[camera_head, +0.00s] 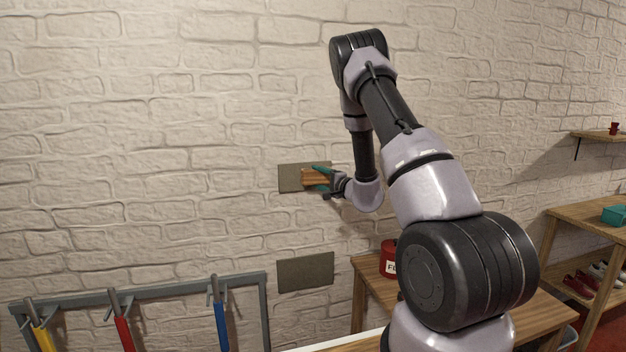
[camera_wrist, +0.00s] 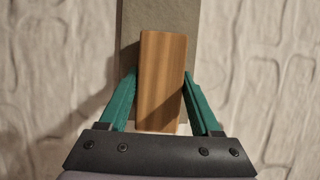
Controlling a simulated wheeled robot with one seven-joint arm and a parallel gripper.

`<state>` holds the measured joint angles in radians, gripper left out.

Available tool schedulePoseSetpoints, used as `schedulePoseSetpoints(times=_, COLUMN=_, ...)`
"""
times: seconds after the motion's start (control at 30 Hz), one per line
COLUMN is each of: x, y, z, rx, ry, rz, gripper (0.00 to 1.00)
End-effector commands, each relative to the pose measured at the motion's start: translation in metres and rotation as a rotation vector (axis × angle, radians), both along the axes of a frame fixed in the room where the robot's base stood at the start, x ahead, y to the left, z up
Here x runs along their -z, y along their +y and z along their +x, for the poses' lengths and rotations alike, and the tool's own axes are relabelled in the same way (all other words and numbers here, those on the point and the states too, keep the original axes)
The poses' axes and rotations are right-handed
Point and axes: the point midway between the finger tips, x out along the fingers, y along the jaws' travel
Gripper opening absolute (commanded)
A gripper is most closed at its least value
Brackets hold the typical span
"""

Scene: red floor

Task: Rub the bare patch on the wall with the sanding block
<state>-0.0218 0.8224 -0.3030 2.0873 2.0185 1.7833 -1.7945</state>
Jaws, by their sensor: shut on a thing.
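The sanding block (camera_head: 309,177) is a wooden brown block. It also shows upright in the wrist view (camera_wrist: 162,60). My gripper (camera_wrist: 160,75) is shut on it, with a teal finger on each side; in the head view my gripper (camera_head: 318,178) is at the upper patch. The upper bare patch (camera_head: 289,178) is a grey-brown rectangle on the white brick wall, partly hidden by the block and gripper. The patch also shows behind the block in the wrist view (camera_wrist: 160,14). The block is at or very near the patch; I cannot tell if it touches. A second similar patch (camera_head: 305,272) is lower on the wall.
A grey rack (camera_head: 150,289) with yellow, red and blue hanging tools stands at lower left. A wooden table (camera_head: 375,280) with a red container (camera_head: 388,258) is below right. Shelves (camera_head: 590,215) with shoes and a teal box are farther right. The wall around the patches is clear.

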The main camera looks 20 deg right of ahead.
Motion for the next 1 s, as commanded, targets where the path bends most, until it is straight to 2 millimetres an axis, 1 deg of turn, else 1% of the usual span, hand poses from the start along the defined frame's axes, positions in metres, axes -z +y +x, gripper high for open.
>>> schedulePoseSetpoints(times=0.03, x=-0.001, y=-0.006, z=0.001, rx=0.003, ry=-0.003, rz=0.0, gripper=0.13)
schedulePoseSetpoints(times=0.33, x=-0.002, y=-0.019, z=0.002, rx=0.006, ry=-0.005, rz=0.0, gripper=0.13)
schedulePoseSetpoints(times=0.63, x=-0.002, y=-0.043, z=0.001, rx=0.006, ry=-0.006, rz=0.0, gripper=0.13)
schedulePoseSetpoints(times=0.8, x=-0.002, y=-0.045, z=-0.002, rx=0.004, ry=-0.004, rz=0.001, gripper=0.13)
schedulePoseSetpoints(times=1.0, x=-0.001, y=-0.035, z=-0.002, rx=0.001, ry=-0.003, rz=0.001, gripper=0.13)
